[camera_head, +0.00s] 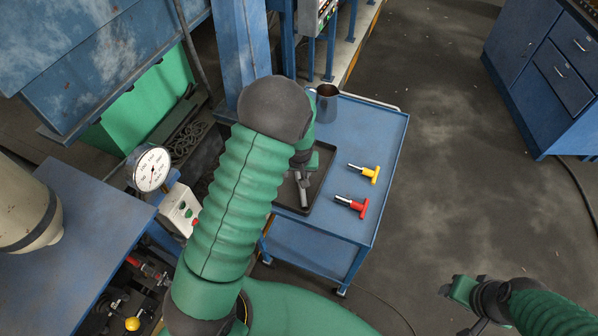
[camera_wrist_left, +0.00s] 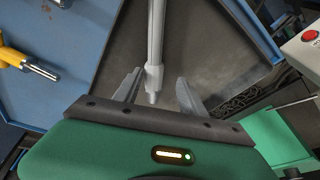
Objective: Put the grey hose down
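The grey hose (camera_head: 304,194) shows as a short, thin grey piece over the black tray (camera_head: 322,188) on the blue cart. In the left wrist view the hose (camera_wrist_left: 155,45) runs from the top edge down between my fingers. My left gripper (camera_head: 303,176) is over the tray. In the wrist view its two fingers (camera_wrist_left: 158,88) are spread, with a gap on each side of the hose. Whether the hose lies fully on the tray floor is hard to tell. My right gripper (camera_head: 458,291) is at the lower right, away from the cart; its fingers are too unclear to judge.
On the blue cart (camera_head: 385,140), a metal cup (camera_head: 327,105) stands at the back, with a yellow-handled tool (camera_head: 366,172) and a red-handled tool (camera_head: 353,206) right of the tray. A gauge (camera_head: 151,169) and control box (camera_head: 180,210) are at left. Open floor lies right.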

